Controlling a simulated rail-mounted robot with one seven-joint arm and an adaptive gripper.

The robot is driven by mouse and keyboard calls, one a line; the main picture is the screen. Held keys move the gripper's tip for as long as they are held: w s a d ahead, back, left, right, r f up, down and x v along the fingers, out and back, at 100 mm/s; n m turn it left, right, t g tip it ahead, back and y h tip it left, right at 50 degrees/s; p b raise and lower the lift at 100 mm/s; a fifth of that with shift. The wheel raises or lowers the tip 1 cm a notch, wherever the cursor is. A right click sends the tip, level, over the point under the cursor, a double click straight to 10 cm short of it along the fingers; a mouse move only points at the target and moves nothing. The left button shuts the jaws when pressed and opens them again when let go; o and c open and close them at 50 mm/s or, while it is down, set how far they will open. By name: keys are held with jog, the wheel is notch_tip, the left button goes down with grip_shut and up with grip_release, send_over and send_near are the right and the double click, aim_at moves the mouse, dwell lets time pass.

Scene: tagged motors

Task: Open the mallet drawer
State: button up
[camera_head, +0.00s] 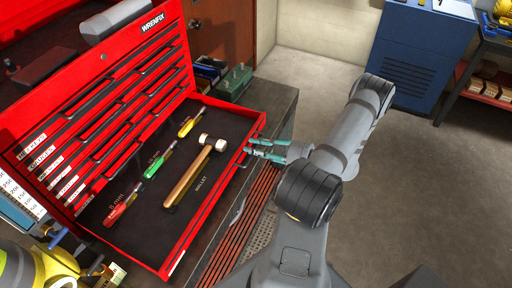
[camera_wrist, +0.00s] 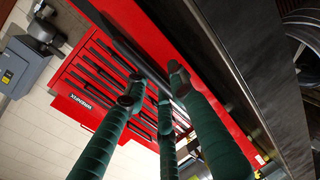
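The mallet drawer (camera_head: 222,182) is a wide red drawer pulled well out of the red tool chest in the head view. On its dark liner lies a mallet (camera_head: 186,177) with a wooden handle and pale head, beside a "MALLET" label. My gripper (camera_head: 250,146) is at the drawer's front, near its far right end. In the wrist view, my gripper's dark green fingers (camera_wrist: 153,84) are spread apart, and a black bar (camera_wrist: 138,55) along the red front passes between their tips. Whether the fingers touch the bar is unclear.
Yellow, green and red screwdrivers (camera_head: 158,160) lie in the drawer beside the mallet. Shut drawers (camera_head: 110,110) rise behind it. A dark workbench (camera_head: 277,108) runs beneath and in front. A blue cabinet (camera_head: 420,52) stands far right; the floor (camera_head: 415,165) between is clear.

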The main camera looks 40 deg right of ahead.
jog(key=v, duration=1.2)
dwell(0.3)
jog(key=x, duration=1.2)
jog(key=shift+w, duration=0.1)
jog(key=shift+r, duration=0.1)
jog(key=v, duration=0.6)
jog(key=shift+s, duration=0.3)
jog(key=shift+w+d, duration=0.1)
jog(key=shift+d, duration=0.05)
dwell(0.4)
